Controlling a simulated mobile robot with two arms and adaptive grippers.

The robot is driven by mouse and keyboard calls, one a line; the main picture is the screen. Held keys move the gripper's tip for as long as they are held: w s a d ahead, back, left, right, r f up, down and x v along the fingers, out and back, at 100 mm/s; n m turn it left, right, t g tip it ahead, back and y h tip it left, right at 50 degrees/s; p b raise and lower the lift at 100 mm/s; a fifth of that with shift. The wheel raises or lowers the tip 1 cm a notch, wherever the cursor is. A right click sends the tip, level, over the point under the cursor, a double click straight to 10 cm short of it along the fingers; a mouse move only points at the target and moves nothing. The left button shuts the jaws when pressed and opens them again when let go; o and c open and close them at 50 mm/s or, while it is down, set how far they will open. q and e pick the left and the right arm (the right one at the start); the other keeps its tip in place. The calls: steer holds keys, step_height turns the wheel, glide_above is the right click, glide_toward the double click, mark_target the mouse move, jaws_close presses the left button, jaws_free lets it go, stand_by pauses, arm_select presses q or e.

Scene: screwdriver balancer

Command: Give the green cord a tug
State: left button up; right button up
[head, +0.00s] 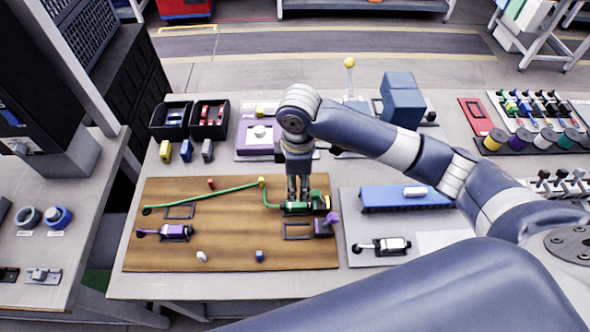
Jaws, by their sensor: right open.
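The green cord (203,196) runs across the brown wooden board (235,255). It goes from a dark green end at the board's left, up to a small yellow peg (262,181), then bends down and right to a green tool (296,207). My right gripper (298,193) points straight down over this green tool, with its fingers open at the tool's body. The fingers partly cover the tool, and I cannot tell whether they touch it. The cord's long stretch lies left of the gripper, apart from it. My left gripper is not in view.
A purple tool (175,232) lies at the board's left, and a purple block (325,225) stands just below the gripper. Red, white and blue pegs stand on the board. To the right are a blue tray (405,198) and a white-black tool (390,246).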

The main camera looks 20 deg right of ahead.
mark_target(296, 203)
steer(key=f, duration=0.1)
steer(key=s+f, duration=0.1)
steer(key=shift+f, duration=0.35)
step_height(296, 203, down, 3)
steer(key=shift+w+f+p, duration=0.15)
steer(key=shift+p, duration=0.2)
steer(key=shift+f, duration=1.55)
steer(key=shift+w, duration=0.1)
jaws_close()
steer(key=c, duration=0.7)
jaws_free()
jaws_close()
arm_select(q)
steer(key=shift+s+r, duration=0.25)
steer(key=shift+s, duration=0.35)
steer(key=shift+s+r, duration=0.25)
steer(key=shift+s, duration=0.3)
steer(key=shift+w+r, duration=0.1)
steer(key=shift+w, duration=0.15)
arm_select(e)
steer(key=shift+a, duration=0.2)
